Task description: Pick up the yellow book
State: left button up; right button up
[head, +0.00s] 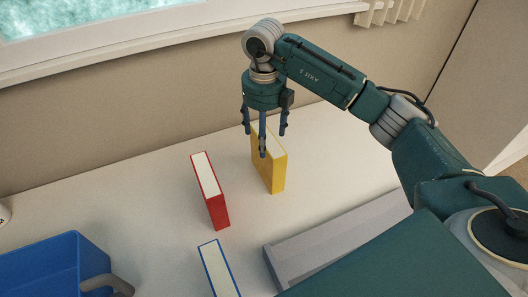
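The yellow book (273,172) stands upright on the pale surface, its white page edge facing up. My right gripper (264,138) comes in from the right and points down over the yellow book. Its fingers are spread, and nothing shows held between them. The front finger covers part of the book's top; I cannot tell whether it touches. My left gripper is not in view.
A red book (212,195) stands upright just left of the yellow one. A blue-edged book (219,272) is nearer, at the bottom. A blue bin (60,262) is at the lower left. A wall (130,125) with a window runs behind. The surface left of the red book is clear.

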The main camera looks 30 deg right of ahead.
notch_tip(320, 180, down, 10)
jog(key=shift+s+r+p, duration=0.15)
jog(key=shift+r+p, duration=0.1)
jog(key=shift+p, duration=0.55)
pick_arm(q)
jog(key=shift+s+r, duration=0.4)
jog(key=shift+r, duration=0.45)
pick_arm(e)
jog(key=c, duration=1.6)
